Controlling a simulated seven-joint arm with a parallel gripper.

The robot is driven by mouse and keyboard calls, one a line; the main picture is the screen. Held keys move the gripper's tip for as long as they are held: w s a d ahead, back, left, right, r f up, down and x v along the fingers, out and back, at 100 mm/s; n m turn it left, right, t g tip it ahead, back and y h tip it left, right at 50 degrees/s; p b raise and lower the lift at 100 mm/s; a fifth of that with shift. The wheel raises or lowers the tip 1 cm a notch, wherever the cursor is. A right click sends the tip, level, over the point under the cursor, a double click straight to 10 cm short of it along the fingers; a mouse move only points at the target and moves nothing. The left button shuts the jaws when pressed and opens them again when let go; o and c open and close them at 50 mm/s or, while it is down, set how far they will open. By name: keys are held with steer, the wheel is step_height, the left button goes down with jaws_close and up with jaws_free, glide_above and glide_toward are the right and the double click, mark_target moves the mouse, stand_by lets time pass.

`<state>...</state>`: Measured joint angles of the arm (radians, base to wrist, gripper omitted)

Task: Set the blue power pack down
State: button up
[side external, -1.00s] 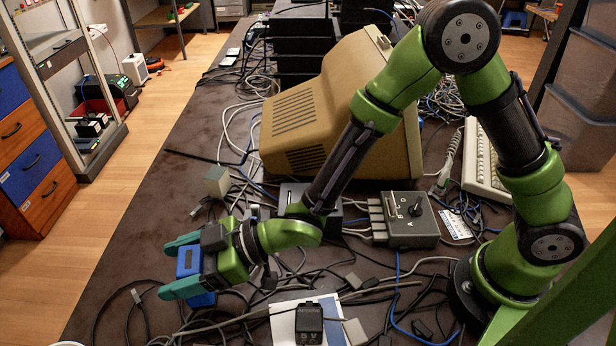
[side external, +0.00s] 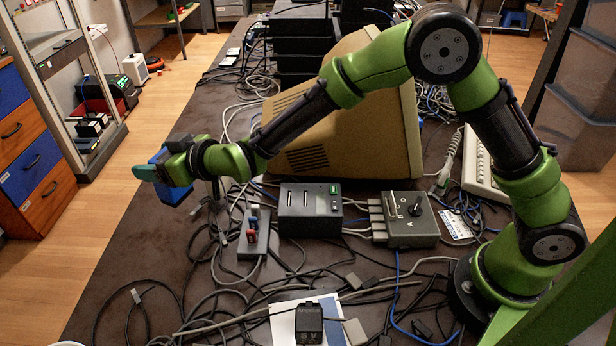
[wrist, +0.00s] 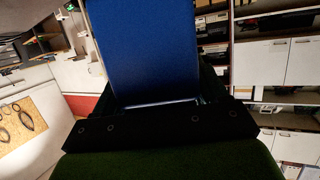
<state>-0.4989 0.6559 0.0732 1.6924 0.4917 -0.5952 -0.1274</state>
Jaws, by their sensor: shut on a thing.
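The blue power pack (side external: 172,190) is in my gripper (side external: 150,173), at the left of the side external view. The gripper is shut on it and holds it in the air near the table's left edge. The teal fingertips point left. In the wrist view the power pack (wrist: 142,50) shows as a large blue face filling the upper middle; the fingertips are hidden there. How far it hangs above the table (side external: 118,262) is hard to tell.
A power strip (side external: 252,240) with red and blue plugs, a grey device (side external: 310,210) and a switch box (side external: 410,219) stand mid-table. Loose cables cover the front. A black adapter (side external: 309,322) sits on a paper sheet. The left table strip is fairly clear; a beige monitor (side external: 345,150) stands behind.

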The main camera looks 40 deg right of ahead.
step_height(320, 180, down, 10)
steer(key=shift+r, duration=0.1)
stand_by(0.4)
steer(key=shift+f, duration=0.2)
steer(key=o, duration=1.5)
